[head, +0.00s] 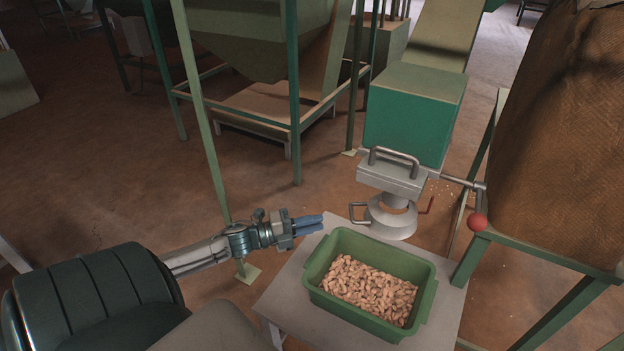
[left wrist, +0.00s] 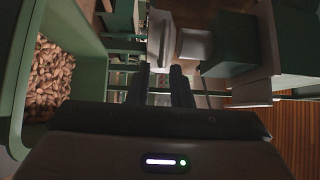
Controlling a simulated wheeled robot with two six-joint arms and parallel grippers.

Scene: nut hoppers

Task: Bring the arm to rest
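My left arm comes in from the left in the head view. Its gripper (head: 309,224) is beside the left rim of the green crate (head: 426,296), a little above it, with its blue fingers pointing right. In the left wrist view the two dark fingers (left wrist: 161,86) stand apart with a gap and nothing between them. The green crate, with many nuts in it, also shows at the left of that view (left wrist: 88,62). My right gripper is in neither view.
The crate stands on a low grey table (head: 290,300). Behind it is a metal outlet (head: 392,215) with handles under a green box (head: 410,115). A red-knobbed lever (head: 477,222) and a brown sack (head: 565,140) are at right. Open floor (head: 100,190) lies at left.

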